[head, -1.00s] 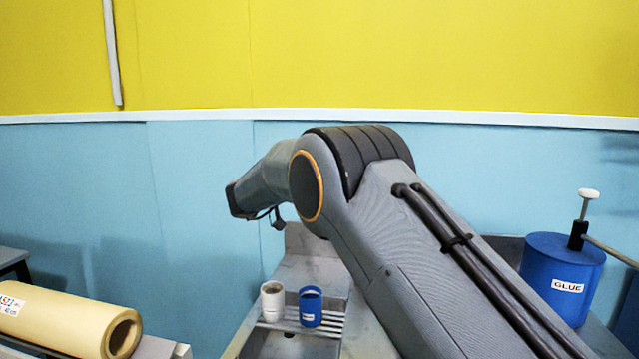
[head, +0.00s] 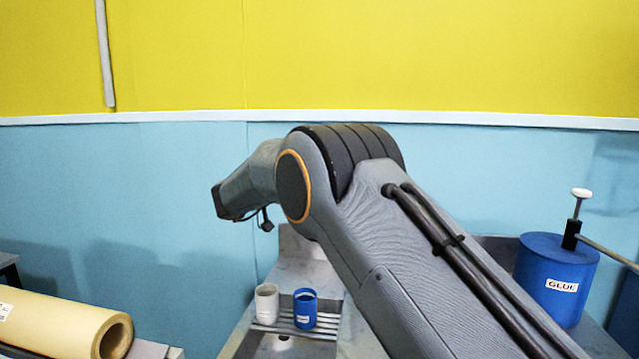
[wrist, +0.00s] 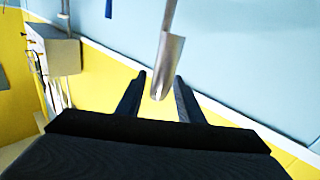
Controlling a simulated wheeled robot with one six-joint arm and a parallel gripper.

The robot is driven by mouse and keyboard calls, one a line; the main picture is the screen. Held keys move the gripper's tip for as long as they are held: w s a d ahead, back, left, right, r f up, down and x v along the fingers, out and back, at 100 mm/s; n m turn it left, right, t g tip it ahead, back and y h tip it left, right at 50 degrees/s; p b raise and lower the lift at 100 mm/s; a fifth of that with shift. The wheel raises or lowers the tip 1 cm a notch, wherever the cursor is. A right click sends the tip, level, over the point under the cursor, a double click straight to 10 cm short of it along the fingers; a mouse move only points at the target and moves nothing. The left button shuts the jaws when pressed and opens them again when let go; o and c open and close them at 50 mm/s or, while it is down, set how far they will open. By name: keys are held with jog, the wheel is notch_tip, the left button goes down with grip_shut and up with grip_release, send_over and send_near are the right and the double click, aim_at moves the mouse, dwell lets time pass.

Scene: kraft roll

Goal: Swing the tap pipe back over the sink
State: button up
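The metal sink (head: 262,346) is partly in view at the bottom of the head view, with its slatted rack behind it. My arm covers the area right of the sink, and no tap pipe can be made out in the head view. In the wrist view, a silver metal piece (wrist: 168,62) with a thin stem and wider rounded end reaches down from the top; it may be the tap pipe, but I cannot tell for sure. My gripper (wrist: 160,77) is open, its dark fingers apart on either side of that end, with visible gaps. Contact is not seen.
A white cup (head: 267,303) and a blue cup (head: 305,308) stand on the rack. A blue glue pot (head: 556,277) with a pump stands right of my arm. A kraft paper roll (head: 60,325) lies at lower left. A grey box (wrist: 62,55) shows in the wrist view.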

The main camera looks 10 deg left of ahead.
jog(key=b+v, duration=0.2)
jog(key=v, duration=0.4)
jog(key=shift+s+a, duration=0.15)
